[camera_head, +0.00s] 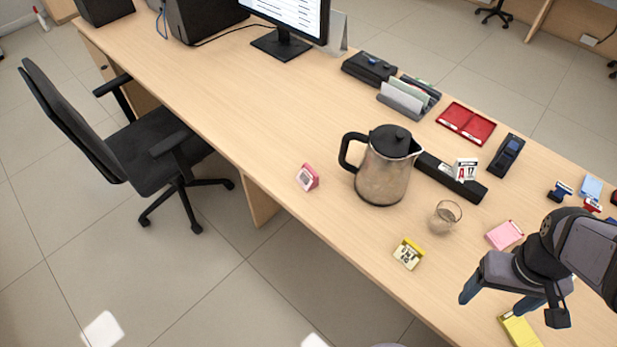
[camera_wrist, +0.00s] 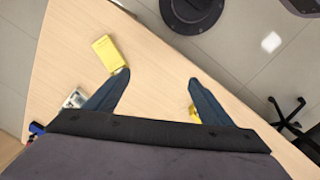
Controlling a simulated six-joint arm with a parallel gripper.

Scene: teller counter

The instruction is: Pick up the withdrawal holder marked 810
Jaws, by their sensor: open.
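I cannot read the number 810 on any holder. In the head view, a small yellow holder with dark marks on a pale face (camera_head: 408,254) stands near the counter's front edge, left of my gripper. A small pink-red holder with a pale face (camera_head: 307,177) stands farther left. A white holder marked with a red "A" and "17" (camera_head: 466,168) is by a long black bar. My gripper (camera_head: 499,297) is open and empty above the right part of the counter. In the wrist view, its fingers (camera_wrist: 158,80) are spread over bare wood.
A kettle (camera_head: 383,170) and a clear glass (camera_head: 446,216) stand left of my gripper. A pink pad (camera_head: 504,236) lies close by. A yellow block (camera_head: 519,331) is near my fingers; a yellow block also shows in the wrist view (camera_wrist: 110,55). A red tray (camera_head: 466,124) is farther back.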

